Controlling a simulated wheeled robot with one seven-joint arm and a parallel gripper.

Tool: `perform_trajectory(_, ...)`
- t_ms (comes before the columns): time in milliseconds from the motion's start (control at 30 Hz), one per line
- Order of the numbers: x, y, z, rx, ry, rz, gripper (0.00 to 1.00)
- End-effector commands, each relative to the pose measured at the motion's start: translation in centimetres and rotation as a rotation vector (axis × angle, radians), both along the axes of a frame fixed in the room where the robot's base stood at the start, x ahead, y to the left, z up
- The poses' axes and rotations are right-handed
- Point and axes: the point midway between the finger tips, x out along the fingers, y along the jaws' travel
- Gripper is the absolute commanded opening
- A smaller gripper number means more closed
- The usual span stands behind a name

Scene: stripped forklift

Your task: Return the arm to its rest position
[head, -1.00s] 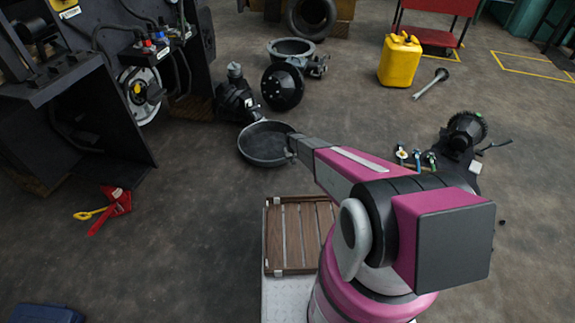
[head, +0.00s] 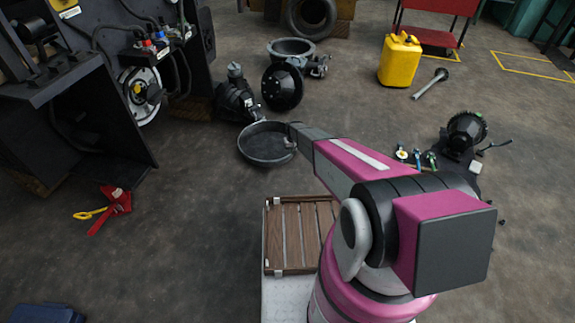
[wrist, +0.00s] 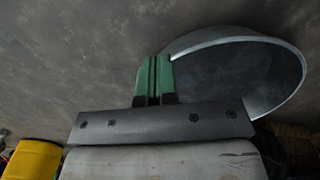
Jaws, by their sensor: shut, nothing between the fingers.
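My gripper (wrist: 153,80) shows in the wrist view with its two green fingers pressed together and nothing between them. In the head view my pink and black arm reaches away from my body, and its far end lies by the right rim of a dark round pan (head: 262,158) on the floor. The gripper's fingers cannot be made out in the head view. The pan's pale rim also shows in the wrist view (wrist: 283,100), right of and behind the fingers; whether they touch it cannot be told.
A slatted wooden crate (head: 302,235) sits just in front of my base. Black parts (head: 283,87) lie beyond the pan. A yellow can (head: 399,60) stands at the back right, and a red stand (head: 116,208) lies at left. The forklift (head: 75,110) fills the upper left.

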Motion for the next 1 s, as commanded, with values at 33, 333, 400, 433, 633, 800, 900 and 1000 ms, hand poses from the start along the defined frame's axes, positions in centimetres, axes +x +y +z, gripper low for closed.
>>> perform_trajectory(33, 0.0, 0.0, 0.0, 0.0, 0.0, 0.0, 0.0)
perform_trajectory(333, -1.2, -0.5, 1.7, 0.0, -0.001, -0.006, 0.0)
perform_trajectory(400, -2.8, -1.2, 4.1, 0.0, -0.002, -0.015, 0.0)
perform_trajectory(433, -3.7, -1.5, 5.5, 0.001, -0.003, -0.02, 0.0)
perform_trajectory(633, -11.3, -4.6, 15.9, 0.001, -0.005, -0.068, 0.0)
perform_trajectory(800, -18.4, -6.9, 24.1, 0.0, -0.007, -0.11, 0.0)
perform_trajectory(900, -22.9, -8.1, 28.6, 0.0, -0.007, -0.135, 0.0)
perform_trajectory(1000, -27.4, -9.2, 32.6, 0.001, -0.008, -0.16, 0.0)
